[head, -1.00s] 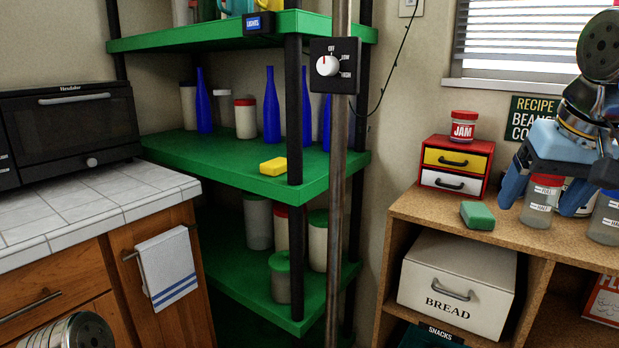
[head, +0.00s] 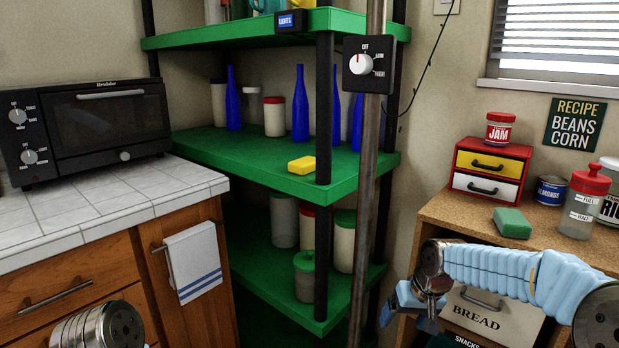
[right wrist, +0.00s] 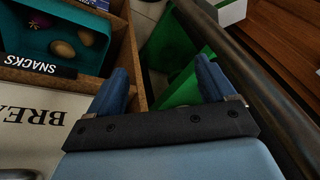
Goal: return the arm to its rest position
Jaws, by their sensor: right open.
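My right gripper (head: 408,316) is low in front of the bread box, at the end of my light blue arm, with its fingers pointing down. In the right wrist view, its two blue fingers (right wrist: 162,75) are spread apart with nothing between them. The floor and the lower green shelf show beyond them. My left gripper is out of view; only a metal part of my left arm shows at the bottom left of the head view.
The wooden cubby (head: 443,205) holds the bread box (head: 475,296) and a teal snacks bin (right wrist: 40,52). On top stand a red-lidded jar (head: 583,205), a green sponge (head: 511,222) and a drawer box (head: 489,171). A metal pole (head: 368,200) rises before the green shelves (head: 270,165).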

